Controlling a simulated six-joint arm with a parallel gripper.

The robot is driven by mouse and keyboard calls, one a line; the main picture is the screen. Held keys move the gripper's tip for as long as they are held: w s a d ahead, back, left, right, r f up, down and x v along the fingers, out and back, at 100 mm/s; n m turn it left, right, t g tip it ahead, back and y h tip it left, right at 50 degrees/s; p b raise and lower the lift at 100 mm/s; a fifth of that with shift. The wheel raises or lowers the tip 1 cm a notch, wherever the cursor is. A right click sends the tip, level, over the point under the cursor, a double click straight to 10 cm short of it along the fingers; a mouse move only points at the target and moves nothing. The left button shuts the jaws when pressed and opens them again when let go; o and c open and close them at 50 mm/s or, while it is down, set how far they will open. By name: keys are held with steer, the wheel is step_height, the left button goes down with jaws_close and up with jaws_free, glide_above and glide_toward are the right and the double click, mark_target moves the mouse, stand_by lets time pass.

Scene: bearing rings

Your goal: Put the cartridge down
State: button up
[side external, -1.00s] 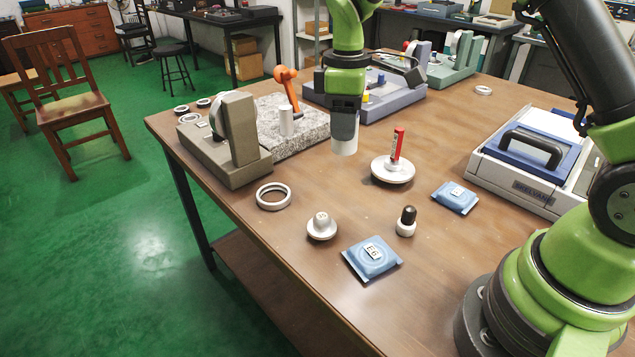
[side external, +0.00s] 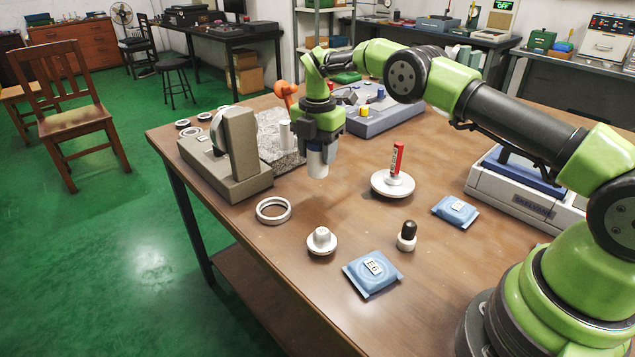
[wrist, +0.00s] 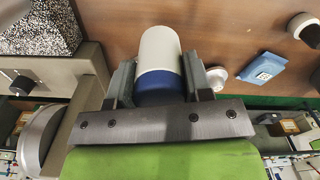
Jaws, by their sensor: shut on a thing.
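The cartridge (side external: 317,167) is a white cylinder with a blue band, upright in the side view. My gripper (side external: 318,148) is shut on it at the blue end, with the white end pointing down. In the wrist view the cartridge (wrist: 160,58) sits between the two fingers of my gripper (wrist: 160,86). It appears to be held above the wooden table (side external: 240,250), but the exact gap to the surface is hard to judge.
A grey-brown stand (side external: 240,165) and a granite plate (side external: 278,140) are close on the left. A pale ring (side external: 273,210), a white knob (side external: 321,241) and a round base with a red post (side external: 392,183) surround a clear patch of table. Blue packets (side external: 372,273) lie nearer.

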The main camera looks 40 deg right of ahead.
mark_target(317, 175)
steer(key=shift+f, duration=3.1)
steer(key=shift+f, duration=0.15)
steer(key=o, duration=1)
